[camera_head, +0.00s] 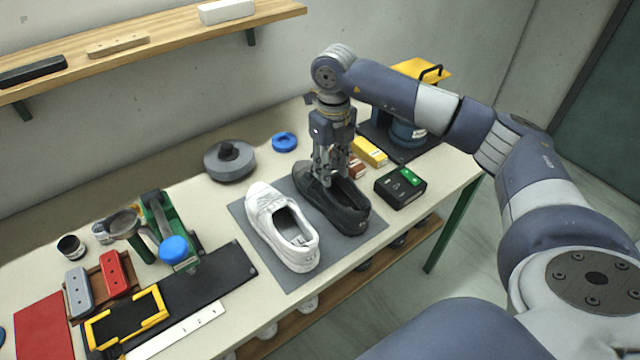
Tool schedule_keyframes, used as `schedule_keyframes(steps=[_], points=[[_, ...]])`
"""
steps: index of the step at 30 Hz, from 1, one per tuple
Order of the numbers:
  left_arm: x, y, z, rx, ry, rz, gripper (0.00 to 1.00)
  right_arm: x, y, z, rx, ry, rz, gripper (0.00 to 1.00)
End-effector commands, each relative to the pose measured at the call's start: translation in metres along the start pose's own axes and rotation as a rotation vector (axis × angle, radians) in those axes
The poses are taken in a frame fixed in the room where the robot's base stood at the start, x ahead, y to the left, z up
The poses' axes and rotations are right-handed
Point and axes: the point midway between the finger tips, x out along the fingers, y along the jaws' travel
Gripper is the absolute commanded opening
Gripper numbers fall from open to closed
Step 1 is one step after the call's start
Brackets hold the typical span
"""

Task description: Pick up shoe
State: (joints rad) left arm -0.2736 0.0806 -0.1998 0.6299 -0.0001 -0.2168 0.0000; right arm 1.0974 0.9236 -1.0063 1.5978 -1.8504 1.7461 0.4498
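A black shoe (347,215) sits on a grey mat (287,281) on the table, its heel toward the front edge and its toe partly hidden by my gripper. A white shoe (299,257) sits beside it on the left, on the same mat. My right gripper (328,178) points straight down at the front part of the black shoe, its fingertips at the shoe's opening. Whether the fingers are closed on the shoe wall or apart around it is not clear. My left gripper is not in view.
A black box with a green display (400,187) stands close right of the black shoe. Yellow and brown blocks (369,153) lie behind it. A round grey object (229,160) and a blue ring (284,142) lie behind left. A green clamp tool (162,228) and trays fill the left.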

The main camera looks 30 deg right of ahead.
Motion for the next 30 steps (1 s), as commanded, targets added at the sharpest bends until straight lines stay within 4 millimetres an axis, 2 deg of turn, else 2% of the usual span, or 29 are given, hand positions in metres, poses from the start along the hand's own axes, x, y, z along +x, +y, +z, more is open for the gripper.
schedule_keyframes(steps=[4, 10, 14, 17, 24, 30], points=[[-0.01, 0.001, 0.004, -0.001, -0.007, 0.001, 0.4, 0.022, 0.0, -0.003, 0.001, 0.01, -0.001, 0.31], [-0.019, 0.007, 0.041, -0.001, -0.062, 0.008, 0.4, 0.048, 0.0, -0.001, 0.0, 0.005, 0.0, 0.31], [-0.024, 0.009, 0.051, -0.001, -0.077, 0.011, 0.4, 0.055, 0.001, -0.001, -0.001, 0.005, 0.0, 0.31], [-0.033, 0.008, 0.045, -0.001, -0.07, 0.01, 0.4, 0.064, 0.004, -0.002, -0.002, 0.007, 0.002, 0.31], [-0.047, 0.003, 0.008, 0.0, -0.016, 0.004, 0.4, 0.096, 0.006, -0.001, 0.0, 0.005, 0.001, 0.31], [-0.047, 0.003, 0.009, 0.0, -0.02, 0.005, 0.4, 0.104, 0.006, 0.0, -0.001, 0.001, 0.001, 0.31]])
